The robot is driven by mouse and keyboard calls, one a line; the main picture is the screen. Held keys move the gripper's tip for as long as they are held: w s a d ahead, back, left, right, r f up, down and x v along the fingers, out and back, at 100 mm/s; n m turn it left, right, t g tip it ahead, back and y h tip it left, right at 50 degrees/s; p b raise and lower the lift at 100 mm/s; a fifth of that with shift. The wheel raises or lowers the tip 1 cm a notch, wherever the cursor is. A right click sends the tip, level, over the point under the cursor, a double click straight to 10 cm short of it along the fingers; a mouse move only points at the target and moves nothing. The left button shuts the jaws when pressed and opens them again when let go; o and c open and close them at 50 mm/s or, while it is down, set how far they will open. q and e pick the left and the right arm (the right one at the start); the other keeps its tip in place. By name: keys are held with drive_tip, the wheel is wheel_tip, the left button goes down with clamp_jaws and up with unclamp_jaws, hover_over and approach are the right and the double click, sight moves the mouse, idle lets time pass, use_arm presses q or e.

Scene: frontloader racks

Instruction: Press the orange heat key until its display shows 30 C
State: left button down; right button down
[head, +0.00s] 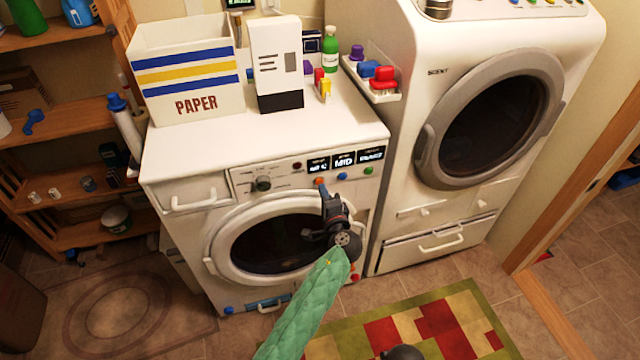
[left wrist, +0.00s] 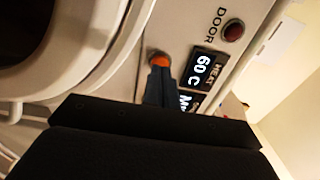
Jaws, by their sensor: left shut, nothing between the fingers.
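The orange heat key (head: 319,181) is on the front panel of the left washer; it also shows in the left wrist view (left wrist: 158,59). The heat display (left wrist: 203,68) beside it reads 60 C in the left wrist view. In the head view the same display (head: 318,165) is too small to read surely. My left gripper (head: 323,190) is shut and empty, with its tips (left wrist: 158,72) right at the orange key, covering part of it. I cannot tell if they press on it.
Nearby on the panel are a MID display (head: 344,161), a blue key (head: 341,177), a green key (head: 368,170), a dark knob (head: 262,184) and the red door button (left wrist: 233,30). The round washer door (head: 214,245) lies below. A second machine (head: 400,160) stands close at right.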

use_arm(q)
drive_tip(key=shift+b+x, duration=0.3)
drive_tip(key=shift+x, duration=0.65)
idle(0.3)
drive_tip(key=v, duration=0.6)
drive_tip(key=shift+b, duration=0.35)
idle(0.6)
